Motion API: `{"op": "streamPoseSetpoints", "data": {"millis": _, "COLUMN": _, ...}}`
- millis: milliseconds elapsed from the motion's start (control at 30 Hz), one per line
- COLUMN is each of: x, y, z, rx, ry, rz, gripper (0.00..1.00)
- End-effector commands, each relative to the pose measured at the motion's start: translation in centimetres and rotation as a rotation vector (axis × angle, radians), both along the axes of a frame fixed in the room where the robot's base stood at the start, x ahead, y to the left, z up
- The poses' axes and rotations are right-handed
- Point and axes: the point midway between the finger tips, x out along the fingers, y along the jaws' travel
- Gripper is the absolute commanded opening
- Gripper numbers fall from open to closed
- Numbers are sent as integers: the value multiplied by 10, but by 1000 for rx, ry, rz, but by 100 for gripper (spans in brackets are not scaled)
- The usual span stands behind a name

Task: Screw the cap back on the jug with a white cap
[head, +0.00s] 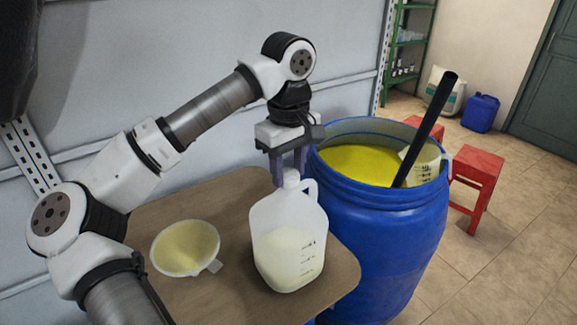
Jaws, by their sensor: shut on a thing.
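A translucent white jug (287,245) with a handle on its right stands upright on the brown table, part filled with pale liquid. My gripper (289,178) is above the jug, pointing down, with its purple fingers on either side of the jug's neck. The fingers are shut on a white cap (291,176) at the mouth of the jug. The fingers partly hide the cap, so I cannot tell how it sits on the neck.
A funnel (186,247) lies on the table (222,297) left of the jug. Close on the right stands a blue drum (385,240) of yellow liquid, with a black stick (430,120) and a measuring cup (424,168). Red stools (478,168) stand behind it.

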Motion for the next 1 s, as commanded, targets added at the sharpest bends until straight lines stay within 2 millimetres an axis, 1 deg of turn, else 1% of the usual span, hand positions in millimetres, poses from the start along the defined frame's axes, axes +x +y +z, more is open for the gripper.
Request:
{"op": "streamPoseSetpoints", "data": {"millis": 67, "x": 0, "y": 0, "z": -1, "rx": 1, "ry": 3, "rz": 0, "gripper": 19}}
{"op": "streamPoseSetpoints", "data": {"millis": 100, "x": 0, "y": 0, "z": -1, "rx": 1, "ry": 3, "rz": 1, "gripper": 41}}
{"op": "streamPoseSetpoints", "data": {"millis": 200, "x": 0, "y": 0, "z": -1, "rx": 1, "ry": 2, "rz": 2, "gripper": 52}}
{"op": "streamPoseSetpoints", "data": {"millis": 567, "x": 0, "y": 0, "z": 1, "rx": 1, "ry": 1, "rz": 4, "gripper": 52}}
{"op": "streamPoseSetpoints", "data": {"millis": 667, "x": 0, "y": 0, "z": 1, "rx": 1, "ry": 0, "rz": 28, "gripper": 52}}
{"op": "streamPoseSetpoints", "data": {"millis": 767, "x": 0, "y": 1, "z": 0, "rx": 3, "ry": -2, "rz": 133, "gripper": 52}}
{"op": "streamPoseSetpoints", "data": {"millis": 900, "x": 0, "y": 1, "z": 0, "rx": 2, "ry": -2, "rz": 335, "gripper": 52}}
{"op": "streamPoseSetpoints", "data": {"millis": 1000, "x": 0, "y": 1, "z": 1, "rx": 1, "ry": -1, "rz": 444, "gripper": 52}}
